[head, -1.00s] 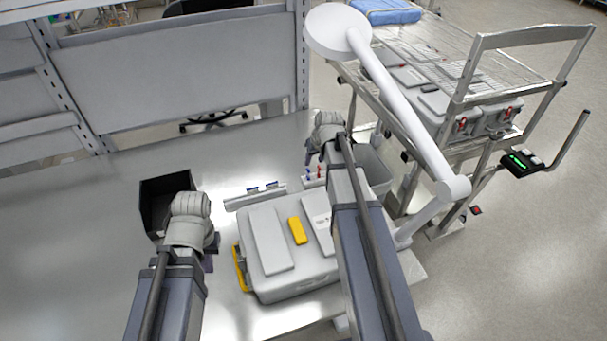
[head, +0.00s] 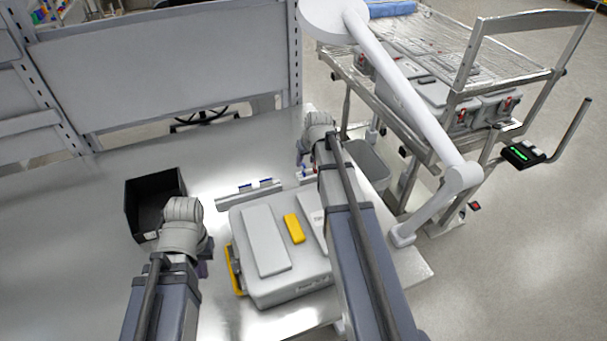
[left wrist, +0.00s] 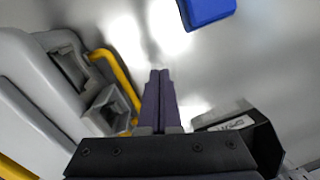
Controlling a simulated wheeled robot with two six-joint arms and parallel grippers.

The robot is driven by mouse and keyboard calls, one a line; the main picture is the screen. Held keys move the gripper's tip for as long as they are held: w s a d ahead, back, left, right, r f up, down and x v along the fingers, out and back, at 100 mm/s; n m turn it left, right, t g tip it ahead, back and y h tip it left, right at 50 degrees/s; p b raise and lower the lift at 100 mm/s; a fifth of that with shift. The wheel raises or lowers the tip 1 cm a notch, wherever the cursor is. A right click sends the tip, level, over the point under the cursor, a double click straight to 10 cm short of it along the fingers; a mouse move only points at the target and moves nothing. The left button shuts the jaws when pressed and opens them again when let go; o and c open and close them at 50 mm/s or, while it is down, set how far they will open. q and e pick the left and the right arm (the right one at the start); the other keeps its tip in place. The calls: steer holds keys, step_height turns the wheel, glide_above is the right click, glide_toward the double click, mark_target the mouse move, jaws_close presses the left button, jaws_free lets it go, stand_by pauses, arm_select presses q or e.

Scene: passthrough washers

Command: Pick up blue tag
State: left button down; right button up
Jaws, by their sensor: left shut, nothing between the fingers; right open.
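A blue block-like piece (left wrist: 207,10), which may be the blue tag, lies on the metal table at the top edge of the left wrist view, partly cut off. My left gripper (left wrist: 160,75) is shut and empty, its fingers apart from the blue piece. In the head view my left gripper (head: 204,268) is mostly hidden by its arm, between the black bin and the grey case. Small blue pieces (head: 266,183) sit on a light rail (head: 232,196) behind the case. My right gripper (head: 302,158) is open near the table's far right side, its fingers barely showing.
A grey case (head: 290,290) with a yellow handle (head: 236,272) and a yellow block (head: 294,228) on its lid stands between my arms. A black bin (head: 135,205) stands left. The table's left is clear.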

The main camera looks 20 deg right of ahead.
mark_target(304, 165)
arm_select(q)
steer(key=shift+f+b, duration=2.45)
steer(key=shift+b, duration=0.05)
arm_select(e)
steer(key=shift+x, duration=2.6)
arm_select(q)
steer(key=shift+r, duration=0.1)
arm_select(e)
steer(key=shift+a, duration=0.1)
jaws_close()
